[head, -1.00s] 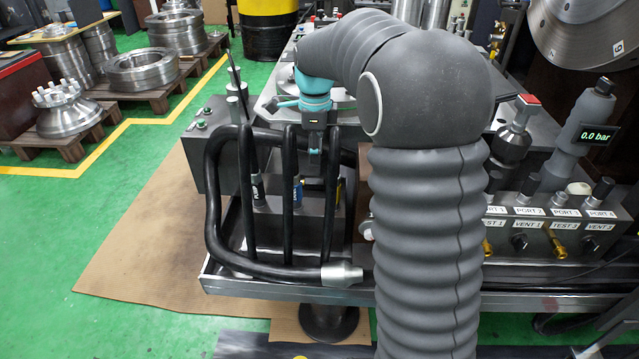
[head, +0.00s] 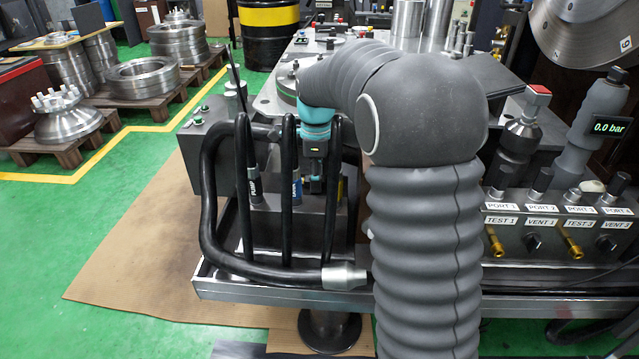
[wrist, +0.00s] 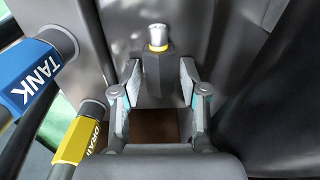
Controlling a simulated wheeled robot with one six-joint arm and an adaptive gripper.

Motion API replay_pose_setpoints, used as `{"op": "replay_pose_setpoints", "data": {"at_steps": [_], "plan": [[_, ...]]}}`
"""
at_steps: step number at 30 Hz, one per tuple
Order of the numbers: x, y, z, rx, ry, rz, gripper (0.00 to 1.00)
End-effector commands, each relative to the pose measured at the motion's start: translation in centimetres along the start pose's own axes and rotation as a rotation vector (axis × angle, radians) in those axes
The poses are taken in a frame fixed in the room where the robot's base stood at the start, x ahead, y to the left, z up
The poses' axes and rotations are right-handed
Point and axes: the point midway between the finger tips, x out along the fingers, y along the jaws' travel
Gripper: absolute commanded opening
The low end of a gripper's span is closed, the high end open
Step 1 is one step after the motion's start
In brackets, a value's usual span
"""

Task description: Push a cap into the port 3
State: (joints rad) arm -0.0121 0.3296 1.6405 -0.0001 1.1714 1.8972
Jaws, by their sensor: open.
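My gripper (head: 316,184) is low among the black hoses in the head view, partly hidden by them. In the wrist view my gripper (wrist: 160,82) is open, its two fingers on either side of a grey fitting (wrist: 157,72) with a yellow ring and silver top. A gap shows on both sides of it. I cannot tell whether this fitting is a cap. The port panel (head: 551,223) is at the right of the head view.
A blue TANK connector (wrist: 38,78) and a yellow DRAIN connector (wrist: 80,138) stand left of my gripper. Black hoses (head: 288,220) rise around it in the head view. A steel tray edge (head: 260,291) runs in front. A gauge (head: 607,127) reads 0.0 bar.

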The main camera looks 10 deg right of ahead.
Motion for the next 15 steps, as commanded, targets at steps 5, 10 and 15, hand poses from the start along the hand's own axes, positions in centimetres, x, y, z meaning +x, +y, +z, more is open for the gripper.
{"op": "replay_pose_setpoints", "data": {"at_steps": [5,10,15], "plan": [[-0.02,0.0,0.0,0.0,0.0,0.0,0.41],[-0.02,0.0,0.0,0.0,0.0,0.0,0.0],[-0.05,0.0,0.0,0.0,0.0,0.0,0.0]]}}
